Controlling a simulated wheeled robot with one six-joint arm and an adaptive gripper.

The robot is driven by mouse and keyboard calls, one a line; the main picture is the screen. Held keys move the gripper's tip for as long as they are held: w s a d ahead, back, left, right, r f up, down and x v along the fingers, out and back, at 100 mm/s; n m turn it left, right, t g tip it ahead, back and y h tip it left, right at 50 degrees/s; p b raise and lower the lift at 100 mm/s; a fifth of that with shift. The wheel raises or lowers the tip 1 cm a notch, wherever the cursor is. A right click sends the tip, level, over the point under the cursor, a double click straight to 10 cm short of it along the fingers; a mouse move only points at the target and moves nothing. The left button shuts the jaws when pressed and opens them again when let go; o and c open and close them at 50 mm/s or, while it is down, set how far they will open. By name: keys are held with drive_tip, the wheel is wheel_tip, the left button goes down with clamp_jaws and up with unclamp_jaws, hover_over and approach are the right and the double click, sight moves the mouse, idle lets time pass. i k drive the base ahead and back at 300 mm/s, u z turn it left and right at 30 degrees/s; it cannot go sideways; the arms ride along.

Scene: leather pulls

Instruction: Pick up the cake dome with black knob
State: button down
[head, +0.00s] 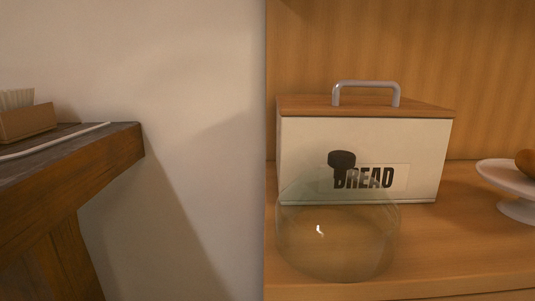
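The cake dome (338,240) is clear glass with a black knob (342,160) on top. In the head view it stands upright on the wooden shelf, right of the picture's middle. It is in front of the bread box, and the box's front shows through the glass. The knob overlaps the start of the BREAD label. My gripper is not in the head view.
A white bread box (300,150) with a wooden lid and grey handle stands right behind the dome. A white cake stand (505,175) with a brown item is at the right edge. The wooden shelf (450,245) is bare between them.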

sight(336, 223)
drive_tip(key=k, duration=1)
